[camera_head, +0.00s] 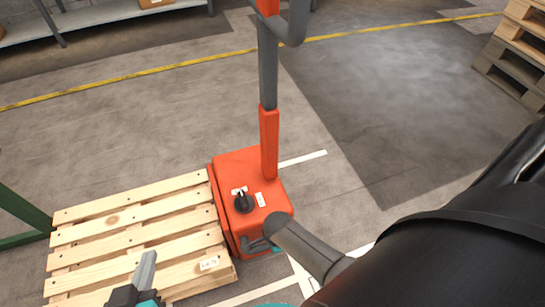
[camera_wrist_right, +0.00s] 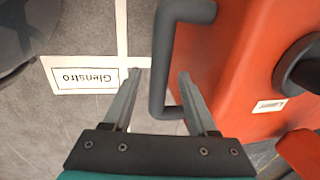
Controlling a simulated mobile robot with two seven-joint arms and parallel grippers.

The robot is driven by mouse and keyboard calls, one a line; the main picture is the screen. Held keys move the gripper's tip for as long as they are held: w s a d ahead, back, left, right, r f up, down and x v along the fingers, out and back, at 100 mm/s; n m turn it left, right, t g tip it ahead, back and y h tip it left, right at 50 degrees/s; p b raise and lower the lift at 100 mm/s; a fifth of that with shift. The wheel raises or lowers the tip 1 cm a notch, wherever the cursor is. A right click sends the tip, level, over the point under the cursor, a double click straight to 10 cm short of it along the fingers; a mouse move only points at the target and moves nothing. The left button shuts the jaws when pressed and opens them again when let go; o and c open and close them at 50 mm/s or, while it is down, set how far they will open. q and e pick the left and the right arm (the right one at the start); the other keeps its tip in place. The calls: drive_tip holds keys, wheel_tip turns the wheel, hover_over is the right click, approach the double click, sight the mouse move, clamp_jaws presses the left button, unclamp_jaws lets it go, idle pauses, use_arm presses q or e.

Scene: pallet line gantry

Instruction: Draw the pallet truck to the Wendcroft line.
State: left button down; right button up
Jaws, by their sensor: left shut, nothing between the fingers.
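The orange pallet truck (camera_head: 240,170) stands in the middle of the head view, with its tall grey and orange tiller upright. A wooden pallet (camera_head: 120,235) sits against its left side. A dark grey bar handle (camera_wrist_right: 162,65) stands out from the orange body in the right wrist view. My right gripper (camera_wrist_right: 159,75) is open, with one finger on each side of this handle; contact is not clear. In the head view my right arm mostly hides that gripper. My left gripper (camera_head: 149,256) is shut and empty, above the pallet's near part.
A floor label reading "Glenstro" (camera_wrist_right: 85,77) lies beside white floor lines. A yellow line (camera_head: 130,83) crosses the floor behind the truck. Stacked pallets (camera_head: 515,60) stand at far right, a shelf (camera_head: 90,17) at back left. A green post (camera_head: 25,220) is at left.

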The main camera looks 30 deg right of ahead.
clamp_jaws()
idle(1.2)
